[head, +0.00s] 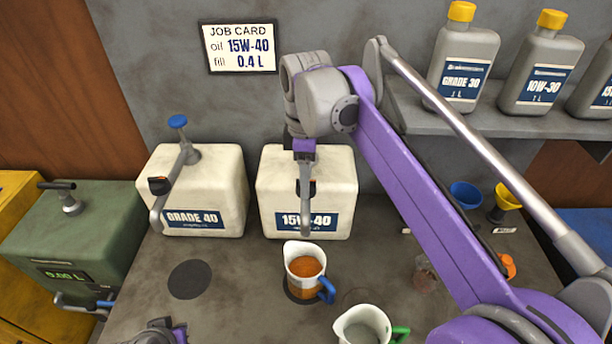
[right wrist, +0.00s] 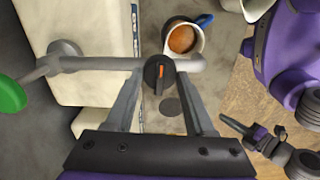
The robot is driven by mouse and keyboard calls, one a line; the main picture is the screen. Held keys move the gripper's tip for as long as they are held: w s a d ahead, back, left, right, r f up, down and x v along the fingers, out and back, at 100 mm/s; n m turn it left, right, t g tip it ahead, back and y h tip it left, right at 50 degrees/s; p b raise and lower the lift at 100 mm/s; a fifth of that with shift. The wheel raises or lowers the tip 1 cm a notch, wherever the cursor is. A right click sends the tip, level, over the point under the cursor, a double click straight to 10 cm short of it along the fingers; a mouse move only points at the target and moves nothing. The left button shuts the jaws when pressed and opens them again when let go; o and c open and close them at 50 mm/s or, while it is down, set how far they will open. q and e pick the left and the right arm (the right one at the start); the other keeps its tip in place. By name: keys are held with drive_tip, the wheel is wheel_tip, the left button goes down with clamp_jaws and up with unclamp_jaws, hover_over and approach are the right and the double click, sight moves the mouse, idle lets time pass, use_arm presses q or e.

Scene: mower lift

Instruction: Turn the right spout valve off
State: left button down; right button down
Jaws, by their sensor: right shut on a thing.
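The 15W-40 jug (head: 330,210) stands right of the Grade 40 jug (head: 228,165) on the bench. Its spout (head: 305,222) points down over a measuring jug (head: 305,268) with a blue handle and amber oil inside, also seen in the right wrist view (right wrist: 183,38). The right spout valve (right wrist: 158,72) is a black knob with an orange mark lying across the pipe. My right gripper (right wrist: 160,80) is shut on this knob, one finger each side; in the head view its arm partly hides the valve. My left gripper (head: 165,332) is partly visible at the bottom edge, its jaws unclear.
The left spout valve (head: 159,186) is on the Grade 40 jug. An empty jug with a green handle (head: 363,326) stands at the front. A green machine (head: 75,230) is at left. Oil bottles (head: 462,60) stand on a shelf at right. A job card (head: 238,47) reads 15W-40, 0.4 L.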

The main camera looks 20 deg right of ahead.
drive_tip(key=shift+n, duration=0.4)
drive_tip(key=shift+c, duration=1.3)
unclamp_jaws()
wheel_tip(320, 180, up, 11)
drive_tip(key=shift+p, duration=0.4)
drive_tip(key=shift+f, duration=0.1)
drive_tip(key=shift+f, duration=0.1)
